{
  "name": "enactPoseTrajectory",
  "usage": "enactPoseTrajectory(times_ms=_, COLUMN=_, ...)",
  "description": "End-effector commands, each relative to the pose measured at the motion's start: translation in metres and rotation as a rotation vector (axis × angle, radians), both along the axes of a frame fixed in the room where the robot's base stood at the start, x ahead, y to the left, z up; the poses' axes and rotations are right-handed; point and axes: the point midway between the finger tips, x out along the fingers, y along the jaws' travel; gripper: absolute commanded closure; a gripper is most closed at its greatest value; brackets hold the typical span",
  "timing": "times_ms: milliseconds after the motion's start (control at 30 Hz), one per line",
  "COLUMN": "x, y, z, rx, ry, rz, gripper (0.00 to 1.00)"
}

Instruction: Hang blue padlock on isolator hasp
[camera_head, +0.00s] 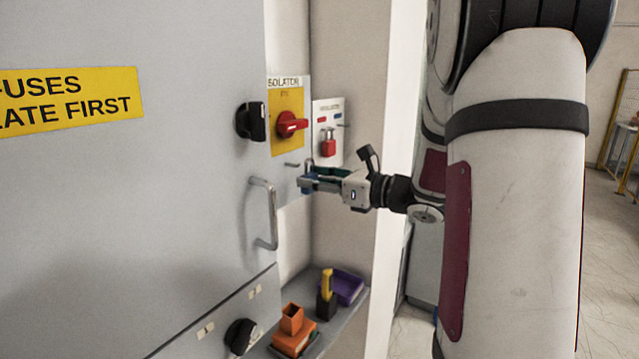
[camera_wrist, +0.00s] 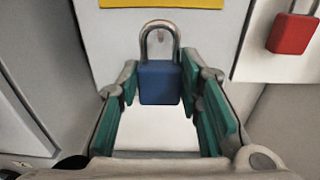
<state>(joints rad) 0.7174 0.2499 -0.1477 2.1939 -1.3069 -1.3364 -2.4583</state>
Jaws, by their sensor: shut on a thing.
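The blue padlock (camera_head: 307,189) is upright between the fingertips of my gripper (camera_head: 312,184). In the wrist view the blue body of the padlock (camera_wrist: 159,84) sits between the green-padded fingers of my gripper (camera_wrist: 159,80), with its grey shackle pointing up. The isolator (camera_head: 290,124) is a red rotary handle on a yellow plate, above my gripper. A small metal bar, perhaps the hasp (camera_head: 292,164), sticks out below that plate, just up and left of the padlock. I cannot tell whether the shackle touches or passes through it.
A white board (camera_head: 335,105) with a red padlock (camera_head: 328,144) hangs right of the isolator. A black knob (camera_head: 251,121) and a door handle (camera_head: 266,213) stick out at left. A shelf below holds an orange holder (camera_head: 292,320), a yellow-and-black item (camera_head: 326,295) and a purple tray (camera_head: 347,287).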

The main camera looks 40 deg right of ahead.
Motion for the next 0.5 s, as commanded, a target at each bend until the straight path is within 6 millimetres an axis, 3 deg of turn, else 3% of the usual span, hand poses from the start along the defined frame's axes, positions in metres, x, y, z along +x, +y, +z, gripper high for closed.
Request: enactPoseTrajectory(times_ms=500, x=0.027, y=0.010, z=-0.002, rx=0.000, ry=-0.002, rz=0.001, gripper=0.97)
